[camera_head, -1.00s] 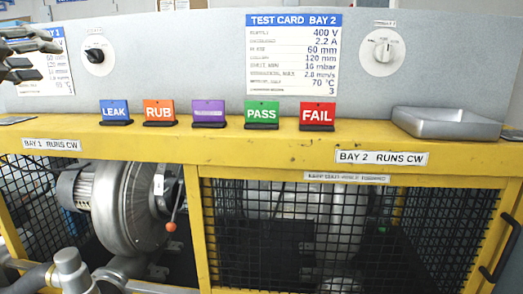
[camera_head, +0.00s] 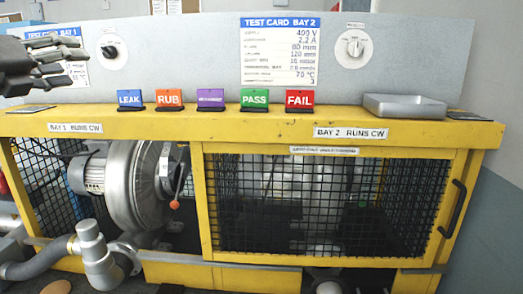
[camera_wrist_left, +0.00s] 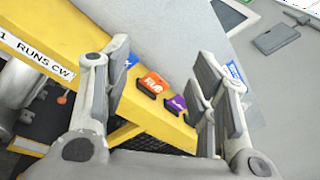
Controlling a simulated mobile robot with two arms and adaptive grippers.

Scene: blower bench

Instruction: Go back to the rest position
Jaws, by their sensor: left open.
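My left gripper (camera_head: 68,54) is at the upper left of the head view, in front of the bay 1 test card (camera_head: 66,40) and partly covering it. In the left wrist view its two fingers (camera_wrist_left: 165,88) stand apart with nothing between them. Beyond them the orange RUB card (camera_wrist_left: 153,84) and the purple card (camera_wrist_left: 176,104) show on the yellow ledge, clear of the fingers. My right gripper is in neither view.
The yellow bench (camera_head: 250,122) carries upright LEAK (camera_head: 130,98), RUB (camera_head: 169,98), purple (camera_head: 211,98), PASS (camera_head: 254,98) and FAIL (camera_head: 300,98) cards. A grey metal tray (camera_head: 404,106) sits at the right. A blower (camera_head: 135,185) stands in open bay 1; mesh (camera_head: 300,205) closes bay 2.

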